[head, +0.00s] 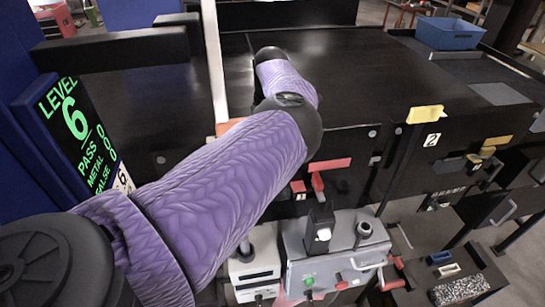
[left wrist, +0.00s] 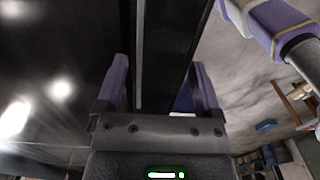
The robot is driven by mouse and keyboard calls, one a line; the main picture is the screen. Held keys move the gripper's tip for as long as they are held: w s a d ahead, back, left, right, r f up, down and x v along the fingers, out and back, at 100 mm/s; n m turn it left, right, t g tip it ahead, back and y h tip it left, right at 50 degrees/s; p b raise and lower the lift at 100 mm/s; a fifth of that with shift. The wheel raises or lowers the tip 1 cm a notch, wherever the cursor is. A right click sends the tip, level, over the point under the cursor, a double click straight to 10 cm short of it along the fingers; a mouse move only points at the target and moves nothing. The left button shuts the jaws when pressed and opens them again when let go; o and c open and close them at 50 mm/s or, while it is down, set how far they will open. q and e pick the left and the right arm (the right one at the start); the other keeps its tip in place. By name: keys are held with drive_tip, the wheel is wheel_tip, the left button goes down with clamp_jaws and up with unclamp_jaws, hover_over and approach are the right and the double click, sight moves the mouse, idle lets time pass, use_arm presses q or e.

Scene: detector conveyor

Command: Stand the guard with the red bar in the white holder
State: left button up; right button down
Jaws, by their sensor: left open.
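In the head view a red bar (head: 330,163) lies against the black conveyor front, with a red upright just below it; I cannot tell for sure that this is the guard. A small white slotted piece (head: 449,270) at the lower right may be the white holder. My left arm reaches over the conveyor in the head view, and its gripper is hidden there. In the left wrist view my left gripper (left wrist: 158,88) is open, with its two purple fingers apart. A pale upright strip shows between them, and I cannot tell how near it is. My right gripper is not in view.
A grey control box (head: 335,250) with knobs stands in front of the conveyor. A yellow bar (head: 425,114) and a blue bin (head: 449,33) are at the right. A small blue piece (head: 439,257) lies beside the white one. A level display (head: 80,135) stands at left.

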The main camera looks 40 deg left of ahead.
use_arm(q)
drive_tip(key=shift+f, duration=0.2)
idle(0.6)
clamp_jaws()
idle(1.2)
